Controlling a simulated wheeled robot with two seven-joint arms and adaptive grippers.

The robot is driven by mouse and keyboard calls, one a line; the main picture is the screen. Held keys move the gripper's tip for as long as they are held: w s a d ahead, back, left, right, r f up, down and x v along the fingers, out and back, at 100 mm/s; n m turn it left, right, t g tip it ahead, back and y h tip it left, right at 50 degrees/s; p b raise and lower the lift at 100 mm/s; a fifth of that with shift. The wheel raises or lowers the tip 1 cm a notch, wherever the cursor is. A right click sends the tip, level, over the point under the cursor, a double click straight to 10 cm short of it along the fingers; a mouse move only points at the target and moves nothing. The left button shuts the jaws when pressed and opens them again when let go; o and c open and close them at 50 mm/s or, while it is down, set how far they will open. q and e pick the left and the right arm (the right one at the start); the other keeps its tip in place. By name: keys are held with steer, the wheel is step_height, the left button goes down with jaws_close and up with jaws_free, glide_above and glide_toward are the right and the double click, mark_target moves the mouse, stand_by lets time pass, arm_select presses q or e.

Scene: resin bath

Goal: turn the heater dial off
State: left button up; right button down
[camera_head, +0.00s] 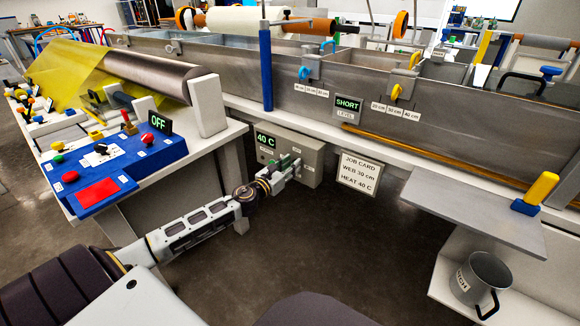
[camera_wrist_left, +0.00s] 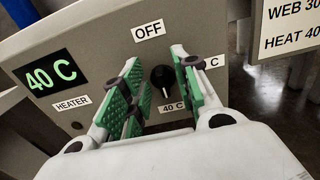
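The heater box (camera_head: 309,152) is a beige panel under the long metal bath. Its green display (camera_wrist_left: 51,77) reads 40 C, above a HEATER label. The heater dial (camera_wrist_left: 162,78) is a small black knob with its pointer end down, toward the 40 C label (camera_wrist_left: 172,106); the OFF label (camera_wrist_left: 149,30) is above it. My left gripper (camera_head: 287,168) is in front of the box. In the left wrist view its green-padded fingers are open, one on each side of the dial, with gaps visible. In the head view the gripper hides the dial. My right gripper is not in view.
A job card (camera_head: 358,173) reading WEB 30 cm, HEAT 40 C hangs right of the box. A blue control panel (camera_head: 118,160) with buttons and an OFF sign (camera_head: 159,125) is at left. A grey shelf (camera_head: 474,212) and a metal mug (camera_head: 481,280) are at right.

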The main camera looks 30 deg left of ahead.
arm_select(q)
jaws_close()
steer(key=shift+n, duration=0.3)
